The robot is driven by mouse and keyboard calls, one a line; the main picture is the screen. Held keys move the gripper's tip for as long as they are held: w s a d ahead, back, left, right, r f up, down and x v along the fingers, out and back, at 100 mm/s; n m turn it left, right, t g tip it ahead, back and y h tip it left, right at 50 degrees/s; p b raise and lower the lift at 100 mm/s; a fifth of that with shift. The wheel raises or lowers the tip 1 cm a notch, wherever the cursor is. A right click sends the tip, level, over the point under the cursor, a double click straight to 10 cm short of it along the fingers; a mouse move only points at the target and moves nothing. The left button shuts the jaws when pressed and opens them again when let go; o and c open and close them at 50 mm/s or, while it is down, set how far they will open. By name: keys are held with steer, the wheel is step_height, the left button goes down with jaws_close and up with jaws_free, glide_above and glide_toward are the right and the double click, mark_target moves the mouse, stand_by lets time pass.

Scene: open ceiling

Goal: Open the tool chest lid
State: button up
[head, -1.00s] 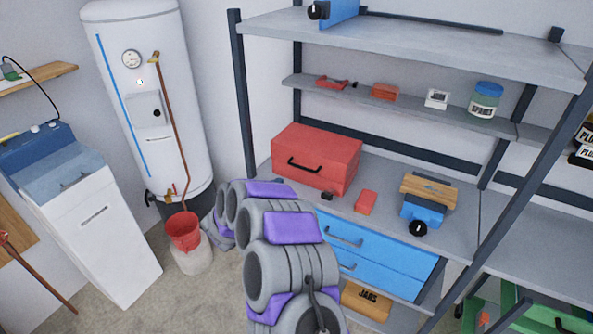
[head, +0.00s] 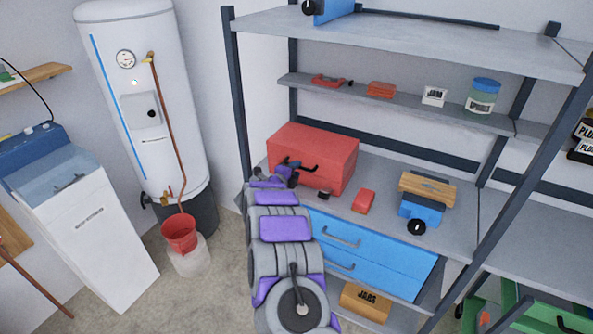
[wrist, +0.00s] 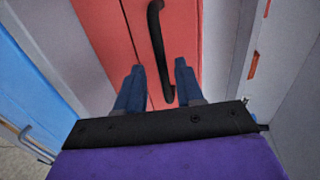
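The red tool chest (head: 328,155) stands on the workbench with its lid down. It also fills the upper middle of the wrist view (wrist: 185,30). Its black handle (head: 310,167) is on the front face. In the wrist view the handle (wrist: 157,45) runs down between the fingers of my gripper (wrist: 157,80). The two dark blue fingers are apart, one on each side of the handle's lower end, with gaps visible. In the head view my gripper (head: 290,168) is at the left end of the handle.
Blue drawers (head: 340,238) are below the bench top. A small red box (head: 364,201) and a blue tool with a wooden block (head: 424,208) lie right of the chest. A shelf (head: 400,108) spans above, and a dark post (head: 240,100) stands at left.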

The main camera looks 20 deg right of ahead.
steer(key=shift+w+d, duration=0.5)
steer(key=shift+c, duration=0.5)
steer(key=shift+f, duration=0.1)
jaws_close()
